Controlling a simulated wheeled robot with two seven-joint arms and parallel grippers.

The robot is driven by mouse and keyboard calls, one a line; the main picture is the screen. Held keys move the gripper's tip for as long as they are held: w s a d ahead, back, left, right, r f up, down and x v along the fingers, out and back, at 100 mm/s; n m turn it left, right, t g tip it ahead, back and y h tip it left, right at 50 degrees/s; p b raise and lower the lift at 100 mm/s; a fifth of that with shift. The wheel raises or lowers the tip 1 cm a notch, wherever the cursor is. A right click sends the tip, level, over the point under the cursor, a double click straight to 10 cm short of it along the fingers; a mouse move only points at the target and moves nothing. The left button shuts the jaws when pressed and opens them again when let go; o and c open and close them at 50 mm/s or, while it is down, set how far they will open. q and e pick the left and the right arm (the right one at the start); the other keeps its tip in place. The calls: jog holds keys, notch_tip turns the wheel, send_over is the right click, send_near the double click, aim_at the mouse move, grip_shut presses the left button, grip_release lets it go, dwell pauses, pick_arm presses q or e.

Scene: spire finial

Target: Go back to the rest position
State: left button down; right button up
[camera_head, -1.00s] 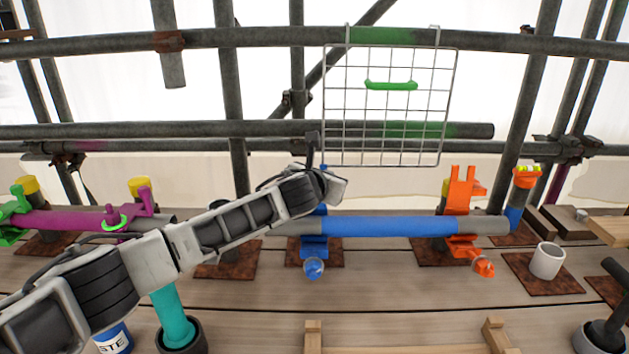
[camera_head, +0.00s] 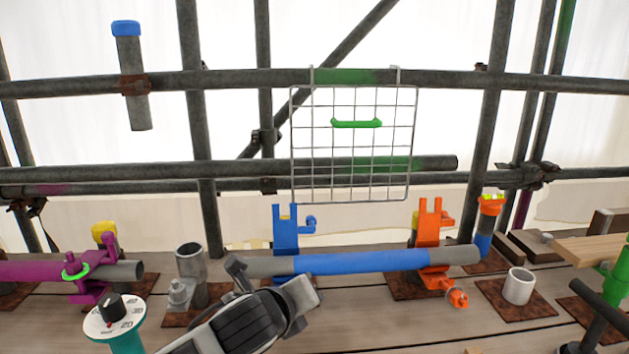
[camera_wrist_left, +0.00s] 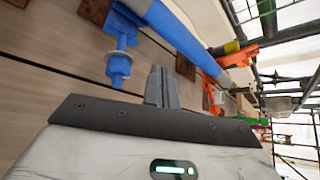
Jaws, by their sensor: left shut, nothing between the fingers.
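My left gripper (camera_head: 302,298) is at the bottom middle of the head view, in front of the near side of the blue pipe (camera_head: 360,262). Its fingertips are hard to make out there. In the left wrist view its fingers (camera_wrist_left: 162,86) are shut together and empty. A blue clamp (camera_head: 286,232) holds the pipe on the left, and its bolt (camera_wrist_left: 118,68) shows left of the fingers in the wrist view, apart from them. An orange clamp (camera_head: 430,235) holds the pipe on the right. My right gripper is not in view.
A wire grid panel (camera_head: 352,180) with a green handle (camera_head: 356,123) hangs from the upper bar (camera_head: 450,83). A purple pipe (camera_head: 30,271) lies at left. A teal post with a dial (camera_head: 114,318) stands front left, a white cup (camera_head: 518,286) at right.

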pick_arm(q)
jog(key=s+a+f+n+g, duration=0.1)
jog(key=s+a+f+n, duration=0.1)
jog(key=s+f+n, duration=0.1)
jog(key=s+a+f+n+g, duration=0.1)
jog(key=s+f+n, duration=0.2)
jog(key=s+n, duration=0.3)
jog(key=s+a+f+n+g, duration=0.1)
jog(key=s+a+f+n, duration=0.1)
jog(key=s+n, duration=0.3)
jog(key=shift+a+f+n+g+y, duration=0.15)
jog(key=shift+a+f+n+y, duration=0.05)
jog(key=shift+f+n, duration=0.2)
jog(key=shift+a+f+n+g+y, duration=0.2)
jog(key=shift+f+n, duration=0.1)
jog(key=shift+f, duration=0.1)
jog(key=s+a+f+n+g+y, duration=0.1)
jog(key=s+a+f+n+g, duration=0.15)
jog(key=s+a+n, duration=0.4)
jog(key=s+a+f+n+g+y, duration=0.2)
jog(key=s+a+f+n, duration=0.15)
jog(key=s+n, duration=0.5)
jog(key=w+d+f+m+t+h, duration=0.1)
jog(key=w+d+f+t+h, duration=0.1)
jog(key=w+d+f+t, duration=0.2)
notch_tip(320, 180, down, 5)
jog(key=t, duration=0.2)
jog(key=shift+r+m+t+h, duration=0.2)
jog(key=shift+m+t+h, duration=0.1)
jog(key=shift+h, duration=0.1)
